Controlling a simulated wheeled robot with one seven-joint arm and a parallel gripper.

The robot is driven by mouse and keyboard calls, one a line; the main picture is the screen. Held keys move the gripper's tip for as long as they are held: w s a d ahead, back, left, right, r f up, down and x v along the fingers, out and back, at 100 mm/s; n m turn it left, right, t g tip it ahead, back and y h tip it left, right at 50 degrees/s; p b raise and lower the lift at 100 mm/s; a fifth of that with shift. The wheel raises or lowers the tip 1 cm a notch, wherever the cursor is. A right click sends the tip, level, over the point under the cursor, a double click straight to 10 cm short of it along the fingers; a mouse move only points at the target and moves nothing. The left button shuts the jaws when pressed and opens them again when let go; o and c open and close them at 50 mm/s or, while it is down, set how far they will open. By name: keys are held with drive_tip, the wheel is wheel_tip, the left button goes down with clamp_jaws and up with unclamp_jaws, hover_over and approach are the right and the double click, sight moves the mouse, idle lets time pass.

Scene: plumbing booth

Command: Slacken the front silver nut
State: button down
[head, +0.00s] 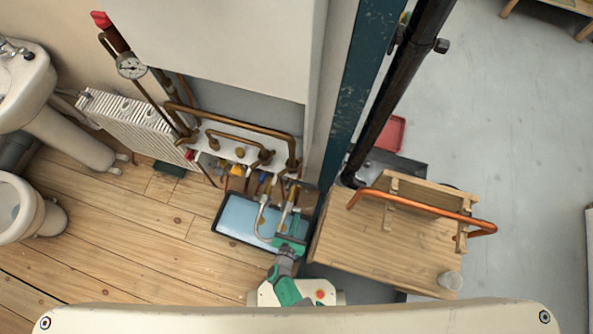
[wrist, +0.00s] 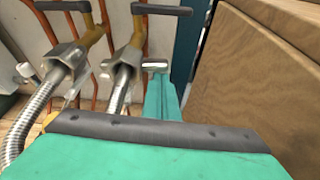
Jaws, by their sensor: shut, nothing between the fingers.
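Two silver nuts join silver hoses to brass-coloured pipes: the left nut (wrist: 66,60) is on a ribbed hose, the right nut (wrist: 124,62) on a straighter one. I cannot tell which is the front one. My gripper (wrist: 157,72) shows its teal finger just right of the right nut, with a pale tip at nearly the same height. It is shut and empty. Contact with the nut cannot be told. In the head view my gripper (head: 291,226) is by the hoses under the pipes, and the nuts are too small to make out.
A wooden bench (head: 365,250) with a copper pipe (head: 420,208) stands close to the right. It fills the right of the wrist view. A blue-grey tray (head: 240,219) lies on the floor below the hoses. A teal post (head: 360,85) stands behind. The wooden floor left of the tray is clear.

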sight(299, 209)
wheel_tip(299, 209, up, 3)
drive_tip(key=n+h, duration=0.1)
drive_tip(key=n, duration=0.2)
drive_tip(key=shift+a+f+h, duration=0.1)
drive_tip(key=shift+f+h, duration=0.05)
drive_tip(key=shift+h, duration=0.25)
drive_tip(key=shift+w+a+r, duration=0.1)
drive_tip(key=shift+r, duration=0.1)
idle(0.3)
